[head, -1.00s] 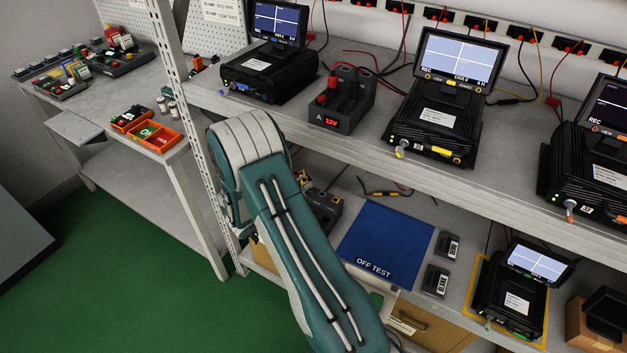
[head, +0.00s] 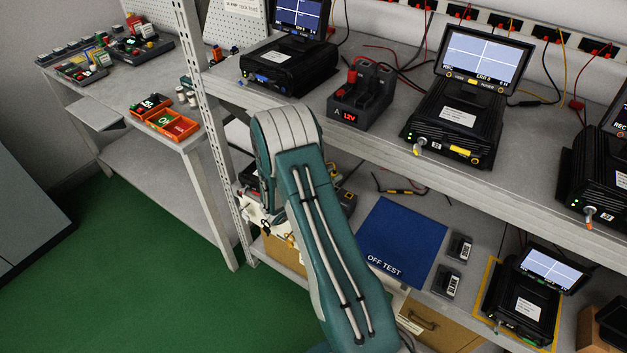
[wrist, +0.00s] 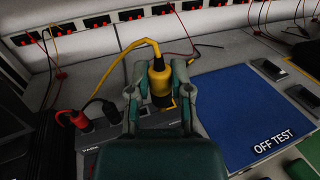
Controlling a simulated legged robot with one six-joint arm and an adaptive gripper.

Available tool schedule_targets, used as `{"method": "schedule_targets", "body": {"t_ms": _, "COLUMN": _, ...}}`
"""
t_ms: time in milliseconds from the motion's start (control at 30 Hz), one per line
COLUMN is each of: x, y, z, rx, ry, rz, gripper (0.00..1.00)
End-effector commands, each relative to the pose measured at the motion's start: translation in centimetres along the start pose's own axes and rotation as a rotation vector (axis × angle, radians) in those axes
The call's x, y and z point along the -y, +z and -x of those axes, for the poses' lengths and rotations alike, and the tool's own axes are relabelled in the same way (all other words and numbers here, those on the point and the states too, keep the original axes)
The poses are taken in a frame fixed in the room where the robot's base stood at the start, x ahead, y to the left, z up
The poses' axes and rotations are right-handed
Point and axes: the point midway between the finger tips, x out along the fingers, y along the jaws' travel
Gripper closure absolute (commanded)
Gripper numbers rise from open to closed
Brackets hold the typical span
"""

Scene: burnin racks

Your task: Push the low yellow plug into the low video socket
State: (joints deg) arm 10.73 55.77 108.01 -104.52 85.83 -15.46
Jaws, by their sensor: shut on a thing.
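A yellow plug (wrist: 159,82) with a yellow cable stands between the two fingers of my gripper (wrist: 160,90) in the wrist view. The fingers are closed around its sides. Below it is a dark box (wrist: 103,157) on the low shelf, with a red plug (wrist: 78,119) and a black plug (wrist: 110,112) at its left. I cannot tell whether the yellow plug touches the box. The low video socket cannot be made out. In the head view my arm hides the plug and most of the box, and the fingers are not clear.
The blue OFF TEST mat (head: 395,240) lies right of the box, with two small dark modules (head: 459,247) beside it. A shelf post (head: 208,120) stands left of my arm. The upper shelf edge (head: 380,140) runs above the low shelf. Several cables lie at the back.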

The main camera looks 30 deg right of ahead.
Motion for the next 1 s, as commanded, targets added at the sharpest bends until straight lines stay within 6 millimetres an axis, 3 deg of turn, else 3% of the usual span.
{"method": "schedule_targets", "body": {"t_ms": 100, "x": 0.5, "y": -1.6, "z": -3.6, "rx": 0.000, "ry": -0.006, "rz": 0.003, "gripper": 1.00}}
{"method": "schedule_targets", "body": {"t_ms": 300, "x": 0.9, "y": -2.7, "z": -6.2, "rx": 0.000, "ry": -0.001, "rz": 0.003, "gripper": 1.00}}
{"method": "schedule_targets", "body": {"t_ms": 1000, "x": 0.9, "y": -6.2, "z": -6.2, "rx": 0.000, "ry": -0.001, "rz": 0.002, "gripper": 1.00}}
